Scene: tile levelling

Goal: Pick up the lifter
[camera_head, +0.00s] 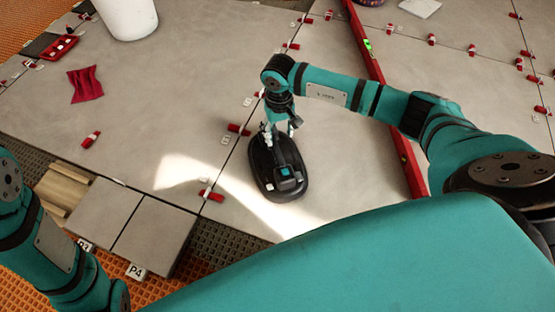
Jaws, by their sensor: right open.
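The lifter (274,178), a black oval device with a small teal-blue panel, lies on the large grey tiles near the middle. My right gripper (280,135) points down at the lifter's far end, with its fingers apart on either side of the lifter's upper part. Whether the fingers touch it cannot be told. My left arm comes in at the lower left, and its gripper is out of the picture.
A long red level (375,75) lies on the tiles to the right. Red wedges and white clips line the joints. A white bucket (128,15), a red cloth (85,84) and a red tray (59,47) are at the upper left. Small tiles (153,235) sit at the lower left.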

